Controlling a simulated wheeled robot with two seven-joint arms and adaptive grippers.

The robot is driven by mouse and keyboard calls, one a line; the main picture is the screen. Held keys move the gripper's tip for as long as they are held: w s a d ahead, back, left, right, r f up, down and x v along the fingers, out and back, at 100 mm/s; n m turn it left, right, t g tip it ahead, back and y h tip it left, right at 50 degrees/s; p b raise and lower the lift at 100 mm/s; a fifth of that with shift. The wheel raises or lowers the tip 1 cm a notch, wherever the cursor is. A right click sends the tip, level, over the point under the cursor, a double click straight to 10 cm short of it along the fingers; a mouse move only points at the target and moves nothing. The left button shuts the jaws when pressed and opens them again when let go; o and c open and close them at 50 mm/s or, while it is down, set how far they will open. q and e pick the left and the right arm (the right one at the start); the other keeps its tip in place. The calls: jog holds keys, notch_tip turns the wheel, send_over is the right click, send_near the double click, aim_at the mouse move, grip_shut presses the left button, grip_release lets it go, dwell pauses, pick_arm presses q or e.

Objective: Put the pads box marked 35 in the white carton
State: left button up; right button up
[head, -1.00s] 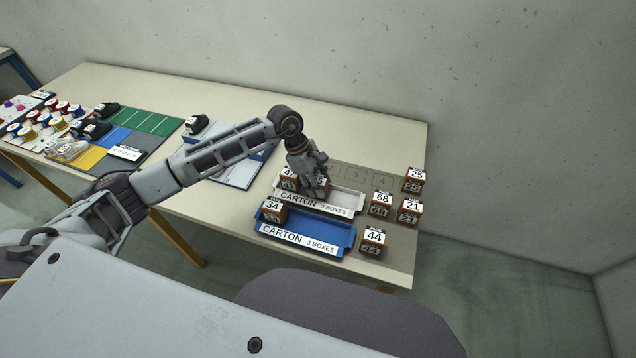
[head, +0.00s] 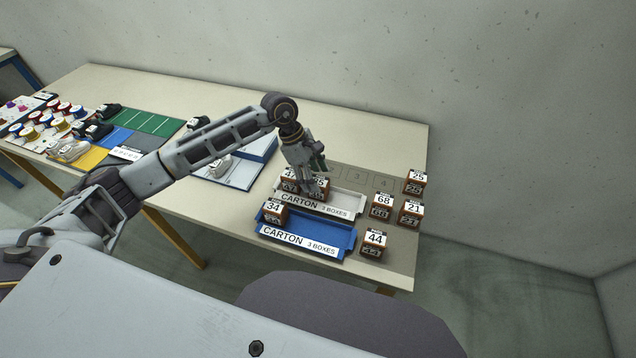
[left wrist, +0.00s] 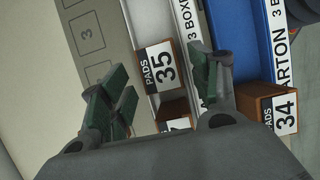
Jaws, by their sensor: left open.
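The pads box marked 35 (head: 319,184) stands in the white carton (head: 347,203), beside a box marked 47 (head: 289,174). In the left wrist view the box 35 (left wrist: 160,68) shows its label clearly, and the white carton (left wrist: 139,18) runs along both sides of it. My left gripper (head: 313,168) is open and empty, just above and behind the box 35. In the left wrist view its fingers (left wrist: 160,95) are spread apart, with the box lying beyond them. My right gripper is not in view.
A blue carton (head: 335,233) in front holds a box marked 34 (head: 272,211). Loose boxes 44 (head: 374,242), 68 (head: 382,205), 21 (head: 411,213) and 25 (head: 416,181) stand on the right. Numbered table squares (head: 360,177) behind the white carton look empty.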

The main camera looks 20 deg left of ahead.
pick_arm(q)
jog(key=b+v, duration=0.1)
jog(key=v, duration=0.7)
jog(key=shift+r, duration=0.15)
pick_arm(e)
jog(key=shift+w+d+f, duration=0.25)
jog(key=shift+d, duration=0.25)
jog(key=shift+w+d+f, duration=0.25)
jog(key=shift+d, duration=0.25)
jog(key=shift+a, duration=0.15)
